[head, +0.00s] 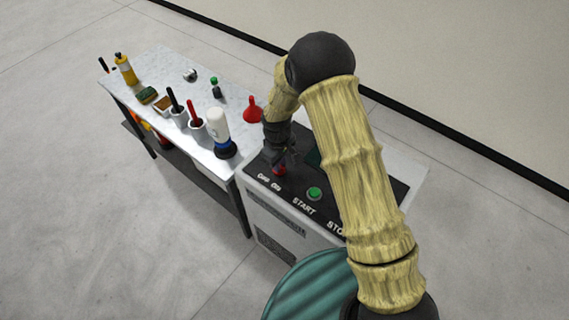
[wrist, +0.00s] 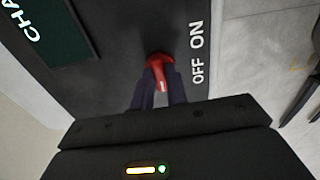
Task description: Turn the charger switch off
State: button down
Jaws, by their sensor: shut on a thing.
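The charger (head: 379,165) is a light box with a black top panel marked OFF, ON, START and STO. Its red switch (head: 279,169) is at the panel's left end, beside the OFF and ON labels. In the wrist view, the red switch knob (wrist: 160,66) sits between the fingers of my gripper (wrist: 159,88), which is shut on it. The knob's pointer end has a pale mark and lies toward the OFF side of the labels in the wrist view. In the head view my gripper (head: 281,160) is over the switch and partly hides it.
A green button (head: 314,194) is on the panel right of the switch. My arm covers the panel's right part. A marble-topped table (head: 160,66) stands to the left with a red funnel (head: 252,109), a white bottle (head: 218,126) and several tools. A teal ribbed object is at the bottom.

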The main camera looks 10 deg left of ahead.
jog(key=shift+s, duration=0.1)
jog(key=c, duration=1.4)
grip_release()
jog(key=shift+r, duration=0.1)
notch_tip(320, 180, up, 17)
jog(key=b, duration=0.3)
jog(key=shift+r, duration=0.15)
jog(key=shift+s, duration=0.1)
jog(key=s+d+m+t, duration=0.1)
jog(key=s+d+m, duration=0.5)
jog(key=d, duration=0.5)
jog(key=s+d+m+t, duration=0.1)
jog(key=s+d+m, duration=0.4)
jog(key=d, duration=0.7)
jog(key=shift+s+m+t, duration=0.4)
jog(key=shift+s, duration=0.5)
